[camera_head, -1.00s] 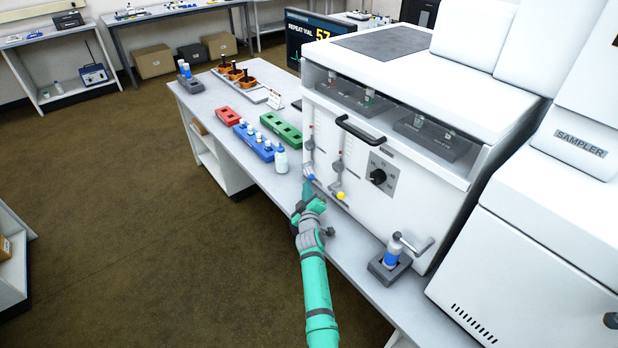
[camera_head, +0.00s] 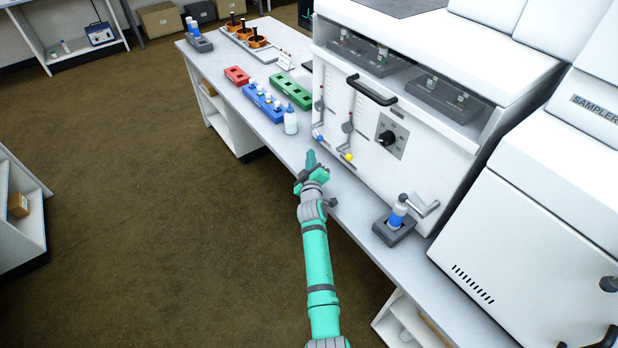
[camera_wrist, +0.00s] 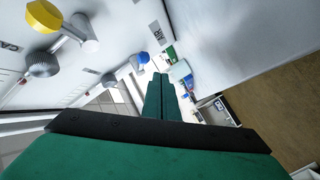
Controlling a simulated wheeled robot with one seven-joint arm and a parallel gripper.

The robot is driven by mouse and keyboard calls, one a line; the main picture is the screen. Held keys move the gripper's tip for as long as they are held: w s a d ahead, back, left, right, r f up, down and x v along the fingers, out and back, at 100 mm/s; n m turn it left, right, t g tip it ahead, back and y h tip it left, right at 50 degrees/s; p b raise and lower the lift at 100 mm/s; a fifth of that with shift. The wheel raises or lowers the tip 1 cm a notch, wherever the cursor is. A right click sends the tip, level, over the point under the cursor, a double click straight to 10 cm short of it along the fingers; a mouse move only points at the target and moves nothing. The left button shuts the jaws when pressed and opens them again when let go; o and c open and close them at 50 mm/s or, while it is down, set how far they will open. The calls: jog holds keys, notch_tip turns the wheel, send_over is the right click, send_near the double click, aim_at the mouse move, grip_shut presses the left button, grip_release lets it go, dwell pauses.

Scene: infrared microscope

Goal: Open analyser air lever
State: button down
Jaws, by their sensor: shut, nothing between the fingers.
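The white analyser (camera_head: 425,165) stands on the bench. Two small levers are low at the left of its front: one with a blue knob (camera_head: 318,137), one with a yellow knob (camera_head: 348,157). In the wrist view the yellow knob (camera_wrist: 42,17) is large at upper left, on a grey arm. A smaller lever (camera_wrist: 138,60) lies beyond the fingertips near a small label that seems to read AIR. My gripper (camera_head: 311,158) is shut and empty, below the blue knob and apart from it. The fingers (camera_wrist: 160,80) touch each other in the wrist view.
A white bottle (camera_head: 291,120) stands left of the levers beside blue, green and red racks. A black dial (camera_head: 387,138) and handle (camera_head: 372,90) are on the analyser's front. A grey holder with a vial (camera_head: 395,225) sits on the bench at right. Floor at left is clear.

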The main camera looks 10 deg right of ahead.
jog(key=s+f, duration=0.1)
jog(key=s, duration=0.1)
jog(key=s+a+f, duration=0.1)
jog(key=s, duration=0.4)
jog(key=shift+s+a+f, duration=0.1)
jog(key=shift+a+f, duration=0.1)
jog(key=shift+f, duration=0.2)
jog(key=s+a+f+m, duration=0.2)
jog(key=s+a, duration=0.3)
jog(key=s, duration=0.5)
jog(key=s+a+f+m+y, duration=0.1)
jog(key=s+a+f+m, duration=0.15)
jog(key=s+a, duration=0.45)
jog(key=s+a+f+m, duration=0.1)
jog(key=s+a+f, duration=0.15)
jog(key=s, duration=0.95)
jog(key=s+r, duration=0.4)
jog(key=s, duration=0.5)
jog(key=s+d+r+m+g+y, duration=0.1)
jog(key=s+r, duration=0.3)
jog(key=s, duration=0.6)
jog(key=s+d+r+m, duration=0.1)
jog(key=s+r, duration=0.4)
jog(key=s, duration=0.4)
jog(key=shift+s+d+g, duration=0.25)
jog(key=shift+s+g, duration=0.05)
jog(key=shift+s, duration=0.05)
jog(key=shift+w+m, duration=0.1)
jog(key=shift+m, duration=0.15)
